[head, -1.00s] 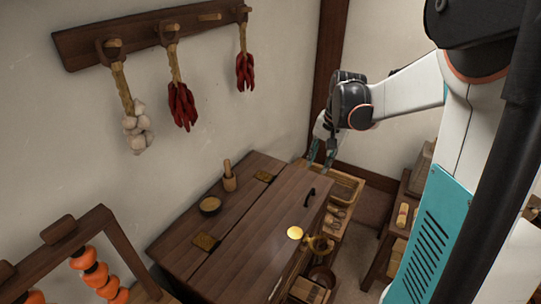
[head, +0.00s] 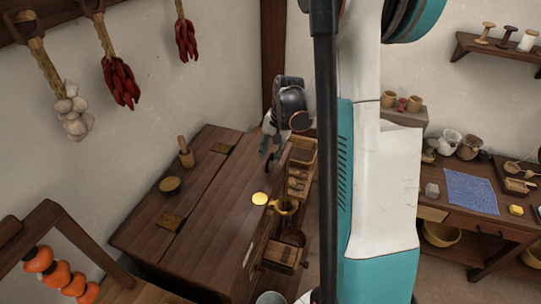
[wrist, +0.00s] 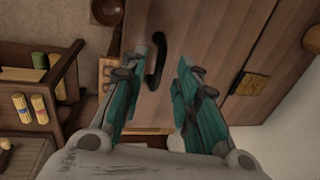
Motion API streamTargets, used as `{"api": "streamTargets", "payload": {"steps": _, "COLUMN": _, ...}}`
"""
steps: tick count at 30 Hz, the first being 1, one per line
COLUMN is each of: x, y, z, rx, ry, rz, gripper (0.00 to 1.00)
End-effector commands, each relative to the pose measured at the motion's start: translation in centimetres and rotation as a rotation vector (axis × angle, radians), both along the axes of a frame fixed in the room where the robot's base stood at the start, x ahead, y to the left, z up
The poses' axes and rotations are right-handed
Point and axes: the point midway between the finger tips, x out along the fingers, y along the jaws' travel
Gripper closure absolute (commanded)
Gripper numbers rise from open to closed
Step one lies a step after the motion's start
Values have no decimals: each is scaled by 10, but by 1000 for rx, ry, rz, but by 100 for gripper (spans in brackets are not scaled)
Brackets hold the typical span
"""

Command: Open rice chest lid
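The rice chest is a dark plank wooden chest against the wall. Its lid (head: 215,212) lies flat and shut, with brass hinges (head: 168,221) along its seam. A black curved handle on the lid shows clearly in the wrist view (wrist: 156,62). My gripper (head: 268,147) is over the handle end of the lid. In the wrist view, the teal fingers of my gripper (wrist: 164,62) are spread apart, with the handle showing between them near the tips. The gap between them is empty. I cannot tell whether either finger touches the handle.
A mortar with pestle (head: 186,153) and a small bowl (head: 170,184) stand on the chest's fixed rear part. A round brass disc (head: 259,198) lies near the lid's front edge. A worktable (head: 470,222) stands at the right, with floor between.

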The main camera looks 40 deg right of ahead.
Motion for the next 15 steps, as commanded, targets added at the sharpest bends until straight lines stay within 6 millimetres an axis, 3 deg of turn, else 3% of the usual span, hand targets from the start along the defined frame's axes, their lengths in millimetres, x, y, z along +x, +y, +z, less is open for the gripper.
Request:
{"api": "streamTargets", "payload": {"steps": 5, "x": 2, "y": 1, "z": -12, "rx": 0, "ry": 0, "rz": 1, "gripper": 71}}
{"api": "streamTargets", "payload": {"steps": 14, "x": 2, "y": 2, "z": -13, "rx": 0, "ry": 0, "rz": 0, "gripper": 71}}
{"api": "streamTargets", "payload": {"steps": 15, "x": 2, "y": 1, "z": -13, "rx": 0, "ry": 0, "rz": 0, "gripper": 80}}
